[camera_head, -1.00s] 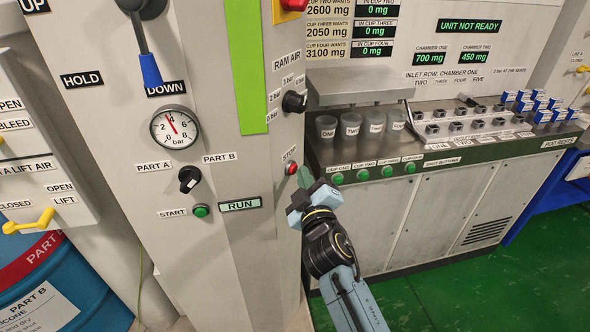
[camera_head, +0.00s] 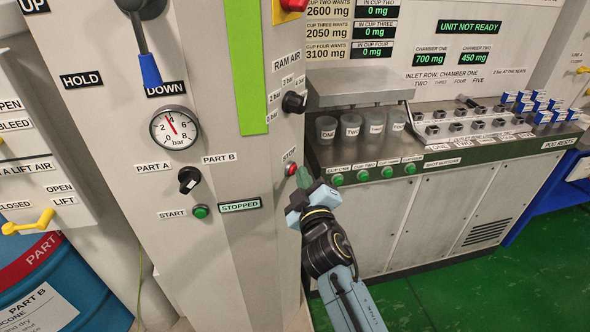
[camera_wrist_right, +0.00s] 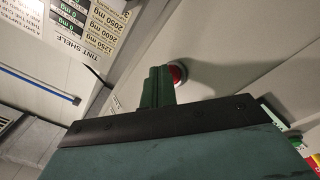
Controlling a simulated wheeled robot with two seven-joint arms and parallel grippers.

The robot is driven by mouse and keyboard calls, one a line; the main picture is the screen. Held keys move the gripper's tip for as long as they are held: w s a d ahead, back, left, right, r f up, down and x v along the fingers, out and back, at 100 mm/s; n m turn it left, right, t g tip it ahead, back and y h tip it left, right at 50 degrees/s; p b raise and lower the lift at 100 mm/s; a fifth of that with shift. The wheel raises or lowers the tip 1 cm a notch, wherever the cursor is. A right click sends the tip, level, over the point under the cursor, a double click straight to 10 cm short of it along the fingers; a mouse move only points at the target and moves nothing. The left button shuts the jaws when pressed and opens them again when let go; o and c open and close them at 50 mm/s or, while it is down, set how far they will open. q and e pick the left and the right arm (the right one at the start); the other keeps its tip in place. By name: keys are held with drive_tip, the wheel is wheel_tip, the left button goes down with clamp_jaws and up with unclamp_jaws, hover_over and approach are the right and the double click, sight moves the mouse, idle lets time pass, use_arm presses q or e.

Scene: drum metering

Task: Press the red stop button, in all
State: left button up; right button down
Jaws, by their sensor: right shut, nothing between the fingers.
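The red stop button (camera_head: 291,169) sits on the side face of the grey cabinet under a STOP label. It also shows in the right wrist view (camera_wrist_right: 177,74), just beyond the fingertips. My right gripper (camera_head: 300,174) is shut and empty, its tips at the button; they look to be touching it or very close. In the right wrist view the shut green fingers (camera_wrist_right: 158,86) overlap the button's edge. The status sign (camera_head: 240,205) beside the green start button (camera_head: 201,211) reads STOPPED. My left gripper is not in view.
A pressure gauge (camera_head: 174,128), a black selector (camera_head: 189,180) and a RAM AIR knob (camera_head: 294,102) are on the cabinet. To the right, a bench holds cups (camera_head: 326,128) above a row of green buttons (camera_head: 338,180). Green floor lies clear at lower right.

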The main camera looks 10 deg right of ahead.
drive_tip(key=shift+s+d, duration=0.45)
drive_tip(key=shift+p, duration=0.3)
drive_tip(key=s+d+p, duration=0.1)
drive_tip(key=s+d, duration=0.2)
drive_tip(key=shift+s+d+p, duration=0.2)
drive_tip(key=shift+d+p, duration=0.1)
drive_tip(key=shift+p, duration=0.1)
idle(0.5)
